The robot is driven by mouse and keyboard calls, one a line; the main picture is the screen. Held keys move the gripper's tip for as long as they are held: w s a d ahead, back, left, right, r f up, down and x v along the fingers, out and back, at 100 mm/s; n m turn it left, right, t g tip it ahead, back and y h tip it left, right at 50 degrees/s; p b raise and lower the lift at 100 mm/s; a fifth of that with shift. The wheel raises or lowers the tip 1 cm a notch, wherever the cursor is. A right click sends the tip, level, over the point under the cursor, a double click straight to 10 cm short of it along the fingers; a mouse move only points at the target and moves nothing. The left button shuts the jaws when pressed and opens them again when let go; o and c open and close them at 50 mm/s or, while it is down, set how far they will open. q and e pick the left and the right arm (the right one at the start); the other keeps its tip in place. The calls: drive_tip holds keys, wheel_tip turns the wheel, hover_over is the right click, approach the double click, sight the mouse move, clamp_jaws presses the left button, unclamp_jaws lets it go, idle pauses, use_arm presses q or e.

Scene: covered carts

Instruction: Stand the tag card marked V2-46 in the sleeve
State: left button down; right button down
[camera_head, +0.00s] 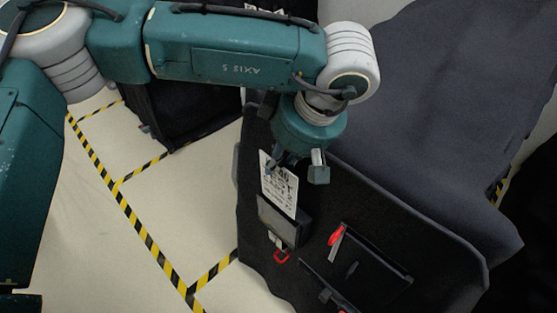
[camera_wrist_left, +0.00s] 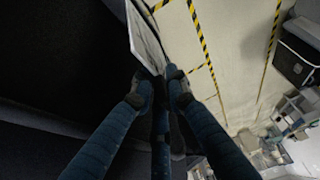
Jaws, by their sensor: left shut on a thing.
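My left gripper (camera_head: 276,167) is shut on the top part of a white tag card (camera_head: 279,190) with black print. Part of the print reads like 46; the rest is too small or covered. The card also shows in the left wrist view (camera_wrist_left: 147,40), between the fingertips (camera_wrist_left: 166,78). A dark sleeve (camera_head: 283,222) with a greyish front is on the black cart top, just below the card. The card's lower edge meets the sleeve's upper edge in the picture; I cannot tell whether it is inside. My right gripper is not in view.
On the black cart top (camera_head: 450,262), a flat black object (camera_head: 368,272) with a red-ended piece (camera_head: 336,238) lies right of the sleeve. A red ring (camera_head: 281,257) is below the sleeve. A dark cover (camera_head: 430,110) drapes behind. Pale floor with striped tape (camera_head: 152,247) is left.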

use_arm(q)
drive_tip(key=shift+b, duration=0.65)
idle(0.9)
drive_tip(key=shift+f+b, duration=0.9)
drive_tip(key=shift+f, duration=0.05)
drive_tip(key=shift+r, duration=0.1)
drive_tip(key=shift+r, duration=0.55)
drive_tip(key=shift+b, duration=0.55)
idle(2.0)
drive_tip(key=shift+f, duration=0.15)
